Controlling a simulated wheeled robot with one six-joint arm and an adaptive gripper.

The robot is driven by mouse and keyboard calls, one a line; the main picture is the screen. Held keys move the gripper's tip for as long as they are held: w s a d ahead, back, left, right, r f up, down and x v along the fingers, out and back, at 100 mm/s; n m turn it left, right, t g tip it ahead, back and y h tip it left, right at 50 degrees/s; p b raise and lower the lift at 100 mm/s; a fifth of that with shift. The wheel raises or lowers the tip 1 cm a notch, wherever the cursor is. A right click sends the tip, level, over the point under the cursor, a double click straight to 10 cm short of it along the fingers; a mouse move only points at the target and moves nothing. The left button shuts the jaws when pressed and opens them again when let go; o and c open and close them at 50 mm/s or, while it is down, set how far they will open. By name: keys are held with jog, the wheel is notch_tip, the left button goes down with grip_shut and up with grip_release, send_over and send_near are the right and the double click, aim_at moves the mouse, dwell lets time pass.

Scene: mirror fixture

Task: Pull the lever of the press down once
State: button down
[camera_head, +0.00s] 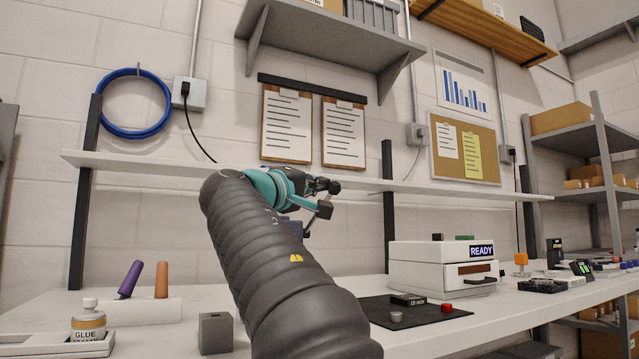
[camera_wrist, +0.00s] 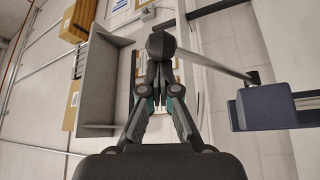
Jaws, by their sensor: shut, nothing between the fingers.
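The press shows in the wrist view as a dark blue block (camera_wrist: 264,108) at the right. Its lever (camera_wrist: 215,64) is a grey bar that runs up and left from a dark pivot near the block to a dark round knob (camera_wrist: 160,44). My gripper (camera_wrist: 160,78) is shut and empty, with its fingertips at the knob in that view. I cannot tell whether they touch it. In the head view my gripper (camera_head: 318,190) is above the bench, and my arm hides most of the press.
A white box with a READY display (camera_head: 481,251) stands on the bench (camera_head: 150,339) to the right, behind a dark mat (camera_head: 440,319). A glue bottle (camera_head: 89,320) and a grey block (camera_head: 215,333) are at the left. A grey shelf (camera_head: 330,38) hangs above.

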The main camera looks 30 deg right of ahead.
jog(key=s+a+f, duration=0.1)
jog(key=a+f, duration=0.1)
jog(key=a, duration=0.7)
jog(key=shift+s+a+f+b, duration=0.2)
jog(key=shift+a+f+b, duration=0.05)
jog(key=shift+b, duration=0.2)
jog(key=shift+s, duration=0.1)
